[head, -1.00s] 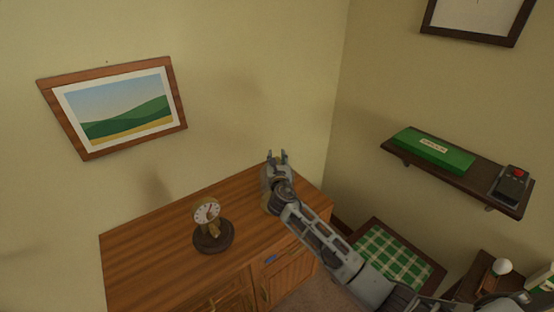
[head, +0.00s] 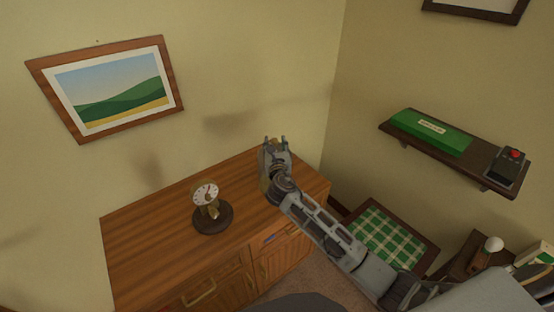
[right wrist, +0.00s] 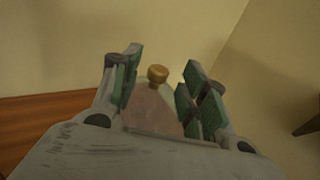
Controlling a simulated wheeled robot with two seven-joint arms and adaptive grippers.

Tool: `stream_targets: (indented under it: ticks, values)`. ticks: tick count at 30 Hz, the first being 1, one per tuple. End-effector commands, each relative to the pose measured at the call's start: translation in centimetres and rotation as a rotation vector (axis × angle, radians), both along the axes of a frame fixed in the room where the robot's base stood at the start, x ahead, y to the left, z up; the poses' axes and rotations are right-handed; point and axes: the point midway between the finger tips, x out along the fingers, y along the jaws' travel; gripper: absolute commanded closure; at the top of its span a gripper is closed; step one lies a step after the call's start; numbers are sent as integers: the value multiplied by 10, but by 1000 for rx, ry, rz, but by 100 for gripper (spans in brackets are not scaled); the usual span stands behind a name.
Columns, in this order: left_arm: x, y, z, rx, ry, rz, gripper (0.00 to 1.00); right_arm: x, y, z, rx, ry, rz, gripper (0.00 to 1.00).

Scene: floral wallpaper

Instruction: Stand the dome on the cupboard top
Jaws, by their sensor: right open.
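In the right wrist view, a brass knob on a pale, see-through body, which looks like the dome (right wrist: 158,76), shows between and beyond the open fingers (right wrist: 160,92). The fingers do not visibly close on it. In the head view the gripper hides most or all of the dome, so its footing cannot be told. My left gripper is out of view.
A small clock (head: 206,194) on a round dark base stands mid-cupboard, left of my right gripper. A wall shelf (head: 400,139) holds a green box (head: 431,131) and a dark device (head: 509,166). A green checked seat (head: 388,238) is right of the cupboard. The cupboard's left top is clear.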

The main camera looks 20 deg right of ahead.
Motion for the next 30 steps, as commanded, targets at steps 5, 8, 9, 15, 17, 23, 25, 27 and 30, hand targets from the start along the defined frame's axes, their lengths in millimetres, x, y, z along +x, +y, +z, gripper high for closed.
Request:
stream_targets:
  ticks: [5, 8, 9, 15, 17, 23, 25, 27, 30]
  values:
    - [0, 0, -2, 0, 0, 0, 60, -20, 5, 0, 0, 1, 1, 56]
    - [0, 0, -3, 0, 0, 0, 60, -31, 7, 0, 0, 0, 1, 56]
    - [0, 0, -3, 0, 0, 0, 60, -35, 8, 1, -1, 0, 1, 56]
    - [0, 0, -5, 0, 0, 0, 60, -57, 14, 2, 0, 0, 2, 56]
    - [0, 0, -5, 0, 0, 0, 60, -63, 15, 2, 0, 1, 1, 56]
    - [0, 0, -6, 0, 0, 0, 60, -76, 18, 3, 0, 0, 1, 56]
    - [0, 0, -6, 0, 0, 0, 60, -79, 18, 4, 0, 0, 1, 56]
    - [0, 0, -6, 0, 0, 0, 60, -80, 19, 4, 0, 0, 0, 56]
    - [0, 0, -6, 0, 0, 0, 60, -80, 19, 4, 0, 0, 0, 56]
